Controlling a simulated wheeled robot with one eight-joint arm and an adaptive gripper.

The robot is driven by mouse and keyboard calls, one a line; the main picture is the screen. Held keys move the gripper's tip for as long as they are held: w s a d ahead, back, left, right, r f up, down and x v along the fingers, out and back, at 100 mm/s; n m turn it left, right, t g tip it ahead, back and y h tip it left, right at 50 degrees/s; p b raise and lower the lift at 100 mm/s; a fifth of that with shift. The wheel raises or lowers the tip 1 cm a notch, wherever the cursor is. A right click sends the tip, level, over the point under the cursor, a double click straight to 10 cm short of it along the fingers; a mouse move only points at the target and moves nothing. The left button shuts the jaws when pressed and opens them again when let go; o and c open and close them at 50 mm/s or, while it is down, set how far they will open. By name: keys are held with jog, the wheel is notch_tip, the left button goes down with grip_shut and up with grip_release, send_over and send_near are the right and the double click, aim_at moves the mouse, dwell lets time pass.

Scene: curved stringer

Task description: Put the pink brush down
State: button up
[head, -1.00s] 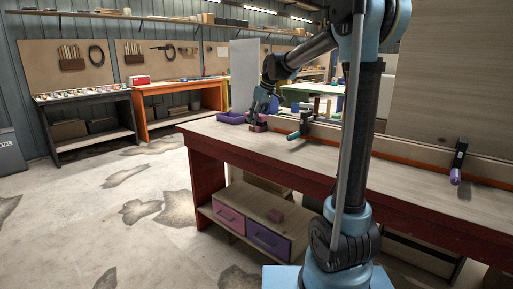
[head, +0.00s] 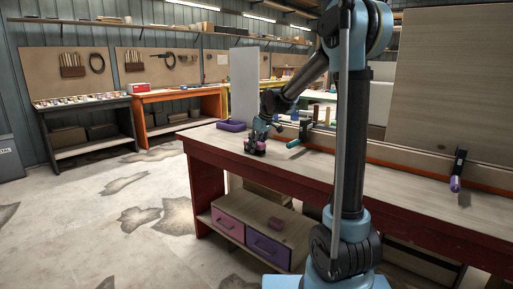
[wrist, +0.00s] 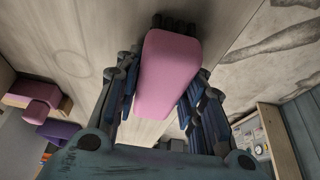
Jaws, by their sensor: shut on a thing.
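The pink brush (wrist: 168,72) has a smooth pink block body and dark bristles that show at its far end in the wrist view. My gripper (wrist: 166,62) is shut on it, with a finger along each side of the body. In the head view, my gripper (head: 257,138) points down over the left end of the workbench (head: 345,175), with the brush (head: 257,147) low at the bench top. I cannot tell whether the brush touches the wood. The fingers hide part of it.
A purple tray (head: 231,126) stands behind and left of my gripper. A teal-handled clamp (head: 301,133) is just right, and a purple-handled clamp (head: 456,176) farther right. A pink drawer (head: 228,224) and a purple drawer (head: 268,247) are below. The bench front is clear.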

jog(key=shift+f, duration=0.1)
jog(key=o, duration=1)
jog(key=shift+f, duration=0.1)
jog(key=d+v, duration=0.1)
jog(key=v, duration=1.7)
jog(key=s+d+f+m+h, duration=0.1)
jog(key=s+d+f+m, duration=0.2)
jog(key=s+d+f, duration=0.3)
jog(key=s+d+f+m+h, duration=0.1)
jog(key=s+d+f+m, duration=0.2)
jog(key=s+f, duration=0.9)
jog(key=s+d+f+m+h, duration=0.1)
jog(key=s+d+f+m, duration=0.3)
jog(key=s+d+f, duration=0.5)
jog(key=s+f, duration=0.1)
jog(key=s, duration=0.8)
jog(key=shift+s+g, duration=0.2)
jog(key=shift+g, duration=0.1)
jog(key=shift+d, duration=0.15)
